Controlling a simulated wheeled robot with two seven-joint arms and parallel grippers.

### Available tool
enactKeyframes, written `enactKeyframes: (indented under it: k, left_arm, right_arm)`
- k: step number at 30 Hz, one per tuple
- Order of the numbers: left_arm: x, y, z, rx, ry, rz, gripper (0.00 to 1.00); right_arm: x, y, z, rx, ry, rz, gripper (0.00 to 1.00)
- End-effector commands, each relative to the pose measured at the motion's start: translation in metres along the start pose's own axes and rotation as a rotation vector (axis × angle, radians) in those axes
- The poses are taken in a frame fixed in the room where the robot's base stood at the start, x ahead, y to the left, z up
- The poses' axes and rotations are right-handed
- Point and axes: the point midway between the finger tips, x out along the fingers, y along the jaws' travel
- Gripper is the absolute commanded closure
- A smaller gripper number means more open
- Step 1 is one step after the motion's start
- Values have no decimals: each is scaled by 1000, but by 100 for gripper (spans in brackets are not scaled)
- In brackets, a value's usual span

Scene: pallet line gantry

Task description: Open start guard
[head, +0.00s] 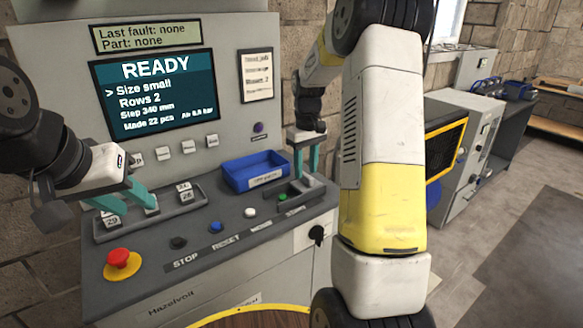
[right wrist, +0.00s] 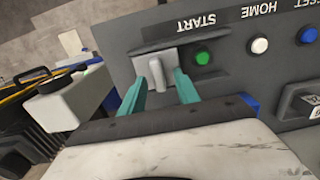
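The start guard (right wrist: 165,63) is a light grey plate with a raised tab, beside the green start button (right wrist: 202,57) under the START label. The button shows uncovered, also in the head view (head: 283,198). My right gripper (head: 306,163) points down over the guard at the panel's right end. In the right wrist view its teal fingers (right wrist: 163,88) are apart, with the guard's tab between their tips; whether they touch it I cannot tell. My left gripper (head: 124,197) is open over the tray of numbered blocks (head: 160,211) at the panel's left.
A red emergency button (head: 122,259) stands at the front left. Black, blue and white buttons (head: 250,212) line the front edge. A blue bin (head: 254,172) sits behind them, left of my right gripper. The screen (head: 155,93) reads READY. A selector knob (head: 317,234) is on the front face.

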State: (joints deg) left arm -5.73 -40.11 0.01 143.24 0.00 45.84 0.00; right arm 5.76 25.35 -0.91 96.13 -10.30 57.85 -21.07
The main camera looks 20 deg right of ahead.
Motion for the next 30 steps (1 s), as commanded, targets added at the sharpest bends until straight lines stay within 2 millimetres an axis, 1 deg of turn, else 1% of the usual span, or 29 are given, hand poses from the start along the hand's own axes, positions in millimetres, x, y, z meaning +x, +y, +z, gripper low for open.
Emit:
enactKeyframes:
  k: [1, 3, 9, 13, 23, 26, 29, 30]
  left_arm:
    - [0, 0, 0, 0, 0, 0, 64]
    - [0, 0, 0, 0, 0, 0, 64]
    - [0, 0, 0, 0, 0, 0, 64]
    - [0, 0, 0, 0, 0, 0, 64]
    - [0, 0, 0, 0, 0, 0, 64]
    - [0, 0, 0, 0, 0, 0, 64]
    - [0, 0, 0, 0, 0, 0, 64]
    - [0, 0, 0, 0, 0, 0, 64]
  right_arm:
    - [-10, 0, -1, 0, 4, 2, 62]
    - [-23, 0, -1, 0, 4, 1, 62]
    - [-50, 0, -1, -1, 4, 1, 62]
    - [-57, 0, 0, -1, 1, 0, 62]
    - [-60, -1, 1, 1, 5, 1, 62]
    - [-72, -9, 8, 10, 29, 4, 62]
    - [-96, -27, 25, 35, 84, 8, 62]
    - [-106, -37, 34, 47, 113, 9, 62]
